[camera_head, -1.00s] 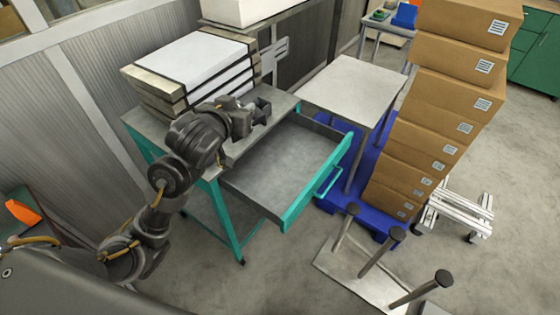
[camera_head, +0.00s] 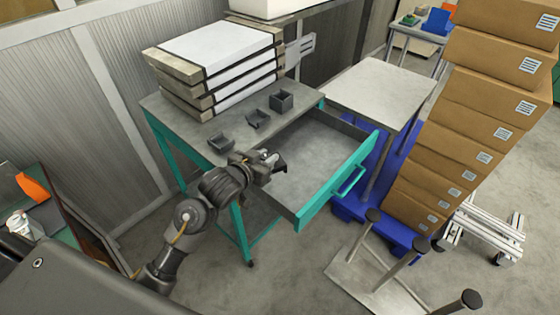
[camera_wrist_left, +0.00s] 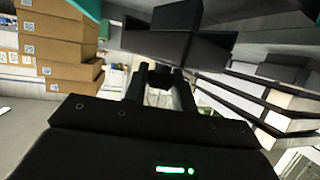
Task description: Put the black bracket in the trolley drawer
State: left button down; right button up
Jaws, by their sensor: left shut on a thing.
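The trolley drawer (camera_head: 337,188) is pulled open, with a teal front and a bare grey floor. My left gripper (camera_head: 267,166) is shut on a small black bracket (camera_head: 280,166), clear of the trolley top, and appears over the drawer's near left side in the head view. Its height above the drawer is hard to tell. My right gripper is not in view.
The trolley top (camera_head: 180,117) bears three small dark parts: a shallow tray (camera_head: 221,143), an angled piece (camera_head: 258,120) and an open box (camera_head: 281,101). Strapped white-topped cases (camera_head: 215,50) are stacked behind. Stacked cartons (camera_head: 465,140) and an upturned stool (camera_head: 370,270) stand to the right.

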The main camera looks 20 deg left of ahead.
pick_arm(q)
jog(key=w+f, duration=0.6)
jog(key=w, duration=0.1)
jog(key=shift+w+d+f, duration=0.2)
jog(key=shift+w+f, duration=0.1)
jog(key=shift+f, duration=0.1)
jog(key=f, duration=0.3)
jog(key=shift+w+p, duration=0.2)
jog(key=shift+p, duration=0.2)
jog(key=shift+f, duration=0.25)
jog(key=shift+f, duration=0.15)
jog(key=c, duration=1.2)
grip_release()
jog(key=shift+o, duration=0.3)
